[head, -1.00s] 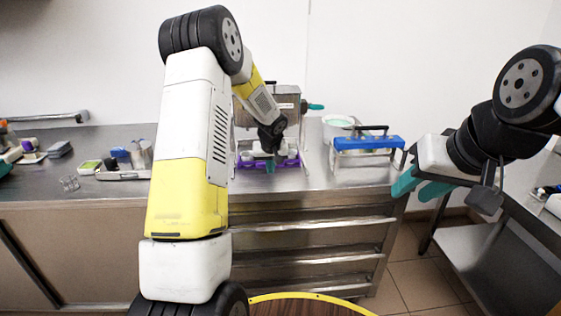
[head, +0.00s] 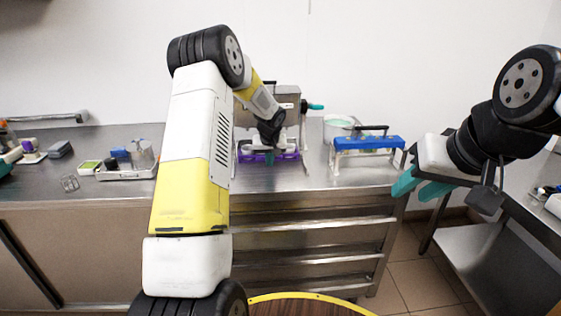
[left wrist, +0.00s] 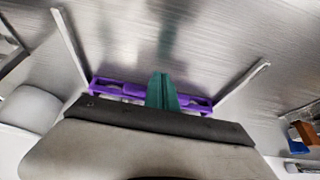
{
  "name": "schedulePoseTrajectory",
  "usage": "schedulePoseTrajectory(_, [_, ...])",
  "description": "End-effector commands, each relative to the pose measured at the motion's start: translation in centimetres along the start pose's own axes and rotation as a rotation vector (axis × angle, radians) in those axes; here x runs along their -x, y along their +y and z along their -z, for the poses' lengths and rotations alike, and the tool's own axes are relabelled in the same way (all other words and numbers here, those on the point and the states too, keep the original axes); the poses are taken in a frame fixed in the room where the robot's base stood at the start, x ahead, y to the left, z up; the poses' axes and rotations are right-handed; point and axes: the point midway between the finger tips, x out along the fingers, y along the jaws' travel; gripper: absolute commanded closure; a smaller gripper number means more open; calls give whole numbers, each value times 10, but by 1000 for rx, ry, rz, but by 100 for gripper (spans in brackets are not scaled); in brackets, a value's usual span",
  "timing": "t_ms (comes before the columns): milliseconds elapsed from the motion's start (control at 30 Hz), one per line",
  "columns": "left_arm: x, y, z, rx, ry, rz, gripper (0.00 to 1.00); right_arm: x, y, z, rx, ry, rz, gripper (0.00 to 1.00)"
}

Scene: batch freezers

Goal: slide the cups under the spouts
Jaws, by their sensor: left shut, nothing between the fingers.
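A purple carrier (head: 286,156) sits on the steel counter, low in front of the grey metal freezer (head: 288,95). It also shows in the left wrist view (left wrist: 108,86) as a long purple bar. My left gripper (head: 270,157) is at the middle of the carrier, its teal fingers shut together and empty. In the left wrist view the fingers (left wrist: 162,88) stand against or just in front of the bar; contact is unclear. I cannot make out separate cups, and the spouts are hidden by my wrist. My right gripper (head: 420,188) is open and empty, off the counter's right end.
A blue-topped metal rack (head: 368,143) and a white tub (head: 338,126) stand right of the freezer. A metal tray with small items (head: 125,172) and a wire item (head: 69,183) lie left. The counter front before the carrier is bare.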

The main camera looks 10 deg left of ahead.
Motion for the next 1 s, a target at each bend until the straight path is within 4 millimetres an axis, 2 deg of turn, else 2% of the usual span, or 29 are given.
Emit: schedulePoseTrajectory(1000, [-23, 0, 46, 1, -1, -1, 100, 0, 0, 0, 0, 0, 0, 64])
